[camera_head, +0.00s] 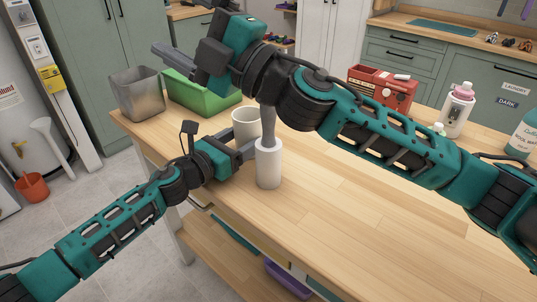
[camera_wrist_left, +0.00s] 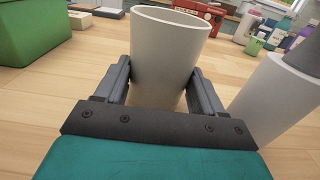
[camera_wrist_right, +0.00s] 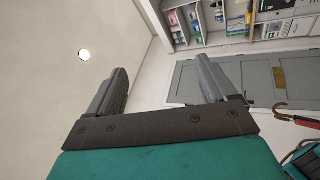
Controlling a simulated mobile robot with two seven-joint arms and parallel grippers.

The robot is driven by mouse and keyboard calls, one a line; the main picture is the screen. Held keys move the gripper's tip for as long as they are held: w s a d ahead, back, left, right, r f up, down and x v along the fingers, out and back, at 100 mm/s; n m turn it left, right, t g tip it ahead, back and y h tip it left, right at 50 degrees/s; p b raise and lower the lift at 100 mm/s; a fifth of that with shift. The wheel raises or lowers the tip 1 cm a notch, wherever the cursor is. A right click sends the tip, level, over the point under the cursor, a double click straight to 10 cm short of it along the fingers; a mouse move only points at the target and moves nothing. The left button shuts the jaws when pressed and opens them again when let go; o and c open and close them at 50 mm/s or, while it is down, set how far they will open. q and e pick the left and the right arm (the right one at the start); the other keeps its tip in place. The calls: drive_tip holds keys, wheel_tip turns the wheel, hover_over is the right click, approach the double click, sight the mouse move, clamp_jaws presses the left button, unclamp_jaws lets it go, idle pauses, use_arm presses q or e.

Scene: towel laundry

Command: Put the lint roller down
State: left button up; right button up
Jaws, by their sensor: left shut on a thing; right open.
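The lint roller (camera_head: 268,165) stands upright on the wooden table near its front edge, white roll down and grey handle up. It also shows at the right of the left wrist view (camera_wrist_left: 272,102). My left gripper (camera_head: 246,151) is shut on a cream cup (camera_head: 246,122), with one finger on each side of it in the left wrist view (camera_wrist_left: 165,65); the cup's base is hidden. The roller is just right of this gripper and outside its fingers. My right gripper (camera_wrist_right: 160,90) is open and empty, raised high above the table's left part.
A metal bin (camera_head: 137,93) and a green bin (camera_head: 200,98) stand at the table's far left. A red box (camera_head: 383,88) and a pink-capped bottle (camera_head: 456,110) stand at the back. The table's front middle (camera_head: 350,220) is clear; my right arm crosses above it.

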drive_tip(key=w+d+f+m+t+h, duration=0.1)
drive_tip(key=d+f+m+t+h, duration=0.45)
drive_tip(key=m, duration=0.65)
drive_tip(key=m+g+h, duration=0.4)
drive_tip(key=m+h, duration=0.7)
drive_tip(key=m, duration=0.2)
approach(271, 145)
drive_tip(key=w+f, duration=0.1)
drive_tip(key=x, duration=1.2)
drive_tip(key=shift+w+a+r, duration=0.1)
drive_tip(key=shift+a+r, duration=0.05)
drive_tip(key=shift+r, duration=0.05)
drive_tip(key=shift+t+y, duration=0.25)
drive_tip(key=c, duration=1.6)
drive_tip(key=shift+o, duration=0.2)
wheel_tip(271, 145, up, 10)
drive_tip(key=shift+r, duration=0.1)
